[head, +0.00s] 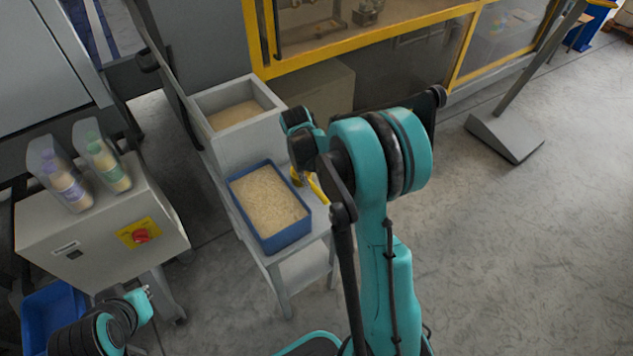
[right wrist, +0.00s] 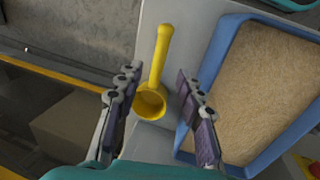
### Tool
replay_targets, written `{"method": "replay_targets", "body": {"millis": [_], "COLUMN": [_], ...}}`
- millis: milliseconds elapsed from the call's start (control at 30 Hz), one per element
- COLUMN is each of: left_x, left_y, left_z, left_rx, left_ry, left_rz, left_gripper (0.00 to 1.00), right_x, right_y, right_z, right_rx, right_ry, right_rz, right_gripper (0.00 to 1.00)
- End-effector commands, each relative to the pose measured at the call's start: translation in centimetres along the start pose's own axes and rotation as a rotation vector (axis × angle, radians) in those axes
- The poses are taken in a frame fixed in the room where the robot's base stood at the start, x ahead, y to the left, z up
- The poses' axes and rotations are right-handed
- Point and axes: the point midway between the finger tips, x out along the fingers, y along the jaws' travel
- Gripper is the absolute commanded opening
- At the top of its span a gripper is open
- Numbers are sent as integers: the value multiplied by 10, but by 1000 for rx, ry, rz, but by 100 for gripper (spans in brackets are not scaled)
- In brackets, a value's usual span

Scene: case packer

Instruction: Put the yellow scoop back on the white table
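The yellow scoop (right wrist: 152,100) shows in the right wrist view with its handle pointing up the picture. It lies over the white table (right wrist: 188,28), left of the blue tray; whether it rests on the top cannot be told. In the head view the scoop (head: 318,190) is partly hidden by my right arm. The white table (head: 275,262) stands under the blue tray. My right gripper (right wrist: 157,78) is open, with a finger on each side of the scoop and gaps between. Only part of my left arm shows at the lower left of the head view; its fingers are unclear.
A blue tray (head: 283,238) of grain fills much of the tabletop. A white bin (head: 225,152) of grain stands behind it. A grey cabinet (head: 100,235) with a red button and two clear containers is at left. Open floor lies right.

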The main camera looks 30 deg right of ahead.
Motion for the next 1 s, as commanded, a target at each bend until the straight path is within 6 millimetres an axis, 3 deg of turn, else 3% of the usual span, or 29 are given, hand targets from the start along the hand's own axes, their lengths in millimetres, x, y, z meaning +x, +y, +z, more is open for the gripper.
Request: {"method": "replay_targets", "body": {"millis": [267, 367, 500, 700, 833, 1000], "left_x": [-6, -6, -6, -6, -6, -6], "left_y": [0, 0, 0, 0, 0, 0], "left_z": [-4, -4, -4, -4, -4, -4], "left_rx": [0, 0, 0, 0, 0, 0], "left_ry": [0, 0, 0, 0, 0, 0], "left_rz": [0, 0, 0, 0, 0, 0], "left_gripper": [0, 0, 0, 0, 0, 0], "right_x": [-33, -55, -100, -147, -163, -168], "right_y": [-3, -11, -31, -64, -86, -108], "right_z": [3, 13, 40, 90, 124, 157], "right_rx": [2, 7, 26, 63, 90, 124], "right_ry": [15, 59, 164, 330, 434, 542], "right_rz": [-1, -6, -21, -60, -93, -136], "right_gripper": [38, 38, 38, 38, 38, 38]}}
